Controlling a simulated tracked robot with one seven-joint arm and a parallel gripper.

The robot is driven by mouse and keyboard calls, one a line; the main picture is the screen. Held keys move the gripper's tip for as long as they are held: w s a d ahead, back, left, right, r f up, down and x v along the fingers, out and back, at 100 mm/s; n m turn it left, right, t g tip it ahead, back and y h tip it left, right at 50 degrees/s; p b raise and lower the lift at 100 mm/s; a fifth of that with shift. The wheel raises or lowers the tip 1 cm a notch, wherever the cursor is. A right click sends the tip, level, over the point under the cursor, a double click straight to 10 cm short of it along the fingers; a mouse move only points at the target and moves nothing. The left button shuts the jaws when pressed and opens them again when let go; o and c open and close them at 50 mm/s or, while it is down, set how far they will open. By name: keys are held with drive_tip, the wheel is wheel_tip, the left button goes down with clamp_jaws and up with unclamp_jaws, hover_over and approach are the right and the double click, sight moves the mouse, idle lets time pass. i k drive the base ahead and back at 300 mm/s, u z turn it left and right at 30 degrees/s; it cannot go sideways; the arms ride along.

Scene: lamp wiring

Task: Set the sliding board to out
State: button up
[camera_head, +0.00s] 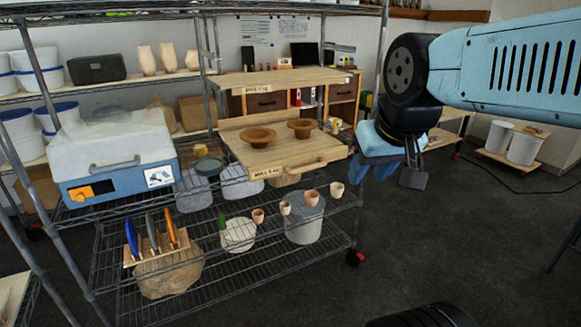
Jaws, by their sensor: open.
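The sliding board (272,157) is a pale wooden board on the wire rack, below an upper wooden board. It extends forward of the upper board, toward the lower right. Its exact amount of travel is hard to tell. A wooden handle (305,163) runs along its front edge, and a paper label (265,172) is at the front left. Two brown bowls (258,137) (301,127) stand on it. My gripper (374,168) hangs to the right of the board's front corner, open and apart from the handle. Its fingers are partly dark and small.
The upper board (285,77) has a label and drawers behind it. A blue-and-white box (112,155) stands left of the sliding board. Open floor (430,240) lies to the right.

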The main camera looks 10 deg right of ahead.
sight(286, 154)
drive_tip(key=z, duration=0.1)
drive_tip(key=i, duration=0.95)
drive_tip(key=u, duration=0.1)
